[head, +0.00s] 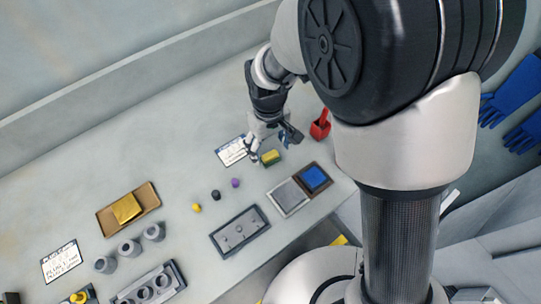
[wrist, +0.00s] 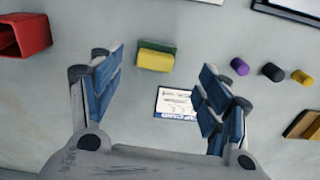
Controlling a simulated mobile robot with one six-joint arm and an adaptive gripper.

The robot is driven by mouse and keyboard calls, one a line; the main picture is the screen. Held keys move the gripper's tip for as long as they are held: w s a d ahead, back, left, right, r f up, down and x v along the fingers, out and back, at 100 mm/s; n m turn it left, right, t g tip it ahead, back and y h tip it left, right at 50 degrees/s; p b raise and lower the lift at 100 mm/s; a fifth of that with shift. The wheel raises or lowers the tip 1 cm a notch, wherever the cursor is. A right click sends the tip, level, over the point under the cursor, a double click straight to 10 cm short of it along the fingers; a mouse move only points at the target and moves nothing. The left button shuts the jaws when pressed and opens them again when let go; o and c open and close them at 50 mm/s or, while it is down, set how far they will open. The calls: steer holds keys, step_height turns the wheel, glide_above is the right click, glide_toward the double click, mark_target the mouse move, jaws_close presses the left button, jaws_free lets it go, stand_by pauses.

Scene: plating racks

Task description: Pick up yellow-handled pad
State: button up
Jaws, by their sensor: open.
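The yellow-handled pad (wrist: 155,61) is a small block with a yellow side and a green side, lying on the table. In the head view the pad (head: 270,157) sits just right of and below my gripper (head: 270,145). In the wrist view my gripper (wrist: 155,100) is open and empty, its blue-padded fingers spread wide. The pad shows between the fingers and farther out, near the top of the picture. It is not touched by either finger in that view.
A printed card (wrist: 175,103) lies by the pad. A red holder (head: 320,126) stands to the right. A blue-and-grey tray (head: 314,178), a grey rack (head: 240,232) and small purple (head: 235,183), black (head: 215,195) and yellow (head: 196,208) plugs are nearby.

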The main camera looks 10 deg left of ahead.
mark_target(271, 156)
steer(key=f, duration=0.1)
steer(key=f+b, duration=0.1)
steer(key=f, duration=0.1)
steer(key=f+b, duration=0.1)
steer(key=f, duration=0.1)
steer(key=shift+w+d+f, duration=0.1)
steer(key=shift+d+f, duration=0.1)
steer(key=shift+d, duration=0.1)
steer(key=shift+r, duration=0.1)
steer(key=shift+c, duration=0.4)
steer(key=c, duration=1)
steer(key=shift+r, duration=0.1)
step_height(271, 156, up, 20)
steer(key=p, duration=0.6)
